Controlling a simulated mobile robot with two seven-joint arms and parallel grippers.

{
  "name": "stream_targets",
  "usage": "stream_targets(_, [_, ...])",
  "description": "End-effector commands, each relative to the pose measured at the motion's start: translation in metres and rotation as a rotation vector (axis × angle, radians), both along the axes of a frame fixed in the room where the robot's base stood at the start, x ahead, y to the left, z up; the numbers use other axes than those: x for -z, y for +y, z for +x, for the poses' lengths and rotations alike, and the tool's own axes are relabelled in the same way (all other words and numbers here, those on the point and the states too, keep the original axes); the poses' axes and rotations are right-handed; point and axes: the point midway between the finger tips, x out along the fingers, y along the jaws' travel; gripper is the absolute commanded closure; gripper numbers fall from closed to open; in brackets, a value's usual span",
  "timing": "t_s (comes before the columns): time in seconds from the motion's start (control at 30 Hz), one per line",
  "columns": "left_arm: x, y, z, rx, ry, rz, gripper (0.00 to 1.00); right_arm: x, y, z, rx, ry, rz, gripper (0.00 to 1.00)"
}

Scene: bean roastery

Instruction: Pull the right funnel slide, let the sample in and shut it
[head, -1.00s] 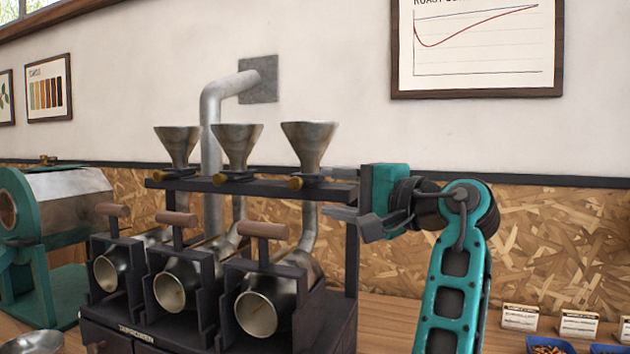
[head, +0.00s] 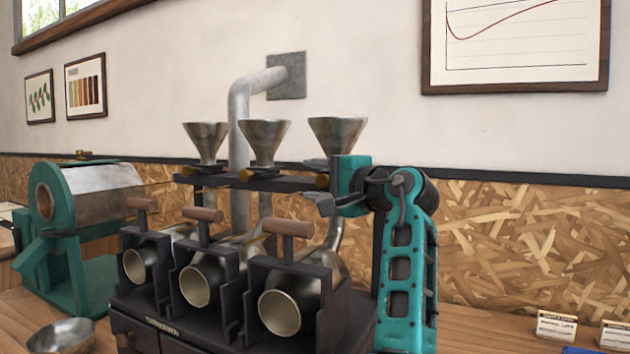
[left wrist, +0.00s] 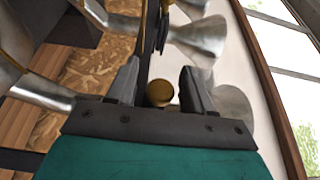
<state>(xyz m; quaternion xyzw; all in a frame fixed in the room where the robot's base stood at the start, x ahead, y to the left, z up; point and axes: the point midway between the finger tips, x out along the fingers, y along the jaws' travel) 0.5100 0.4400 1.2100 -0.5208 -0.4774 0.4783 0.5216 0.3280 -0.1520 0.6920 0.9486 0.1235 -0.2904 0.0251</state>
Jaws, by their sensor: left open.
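The sample roaster has three metal funnels along a dark rail. The right funnel (head: 337,133) stands at the rail's right end, partly behind my left gripper. Its slide has a round brass knob (head: 322,181). My left gripper (head: 320,186) is open at this knob, with one finger above and one below it in the head view. In the left wrist view the brass knob (left wrist: 160,93) shows between the two spread fingers, not visibly gripped. The slide plate itself is mostly hidden. My right gripper is not in view.
The left funnel (head: 206,141) and middle funnel (head: 264,141) stand close by, with their own brass knobs. Below are three roasting drums with wooden-handled fittings. A teal roaster (head: 75,220) stands left, near a metal bowl (head: 60,337). Small label cards (head: 556,325) stand right.

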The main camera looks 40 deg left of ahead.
Motion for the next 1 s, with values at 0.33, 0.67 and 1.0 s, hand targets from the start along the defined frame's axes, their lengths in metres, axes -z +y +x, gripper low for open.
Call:
stream_targets(0.33, [0.0001,0.0061,0.0003,-0.001,0.0,0.0,0.49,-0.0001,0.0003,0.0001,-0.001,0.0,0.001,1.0])
stream_targets(0.67, [0.0001,0.0057,0.0004,0.0,0.0,0.0,0.77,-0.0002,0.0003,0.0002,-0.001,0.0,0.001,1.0])
stream_targets(1.0, [0.0003,0.0056,0.0005,0.0,0.0,-0.001,1.0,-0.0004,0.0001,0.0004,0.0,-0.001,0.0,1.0])
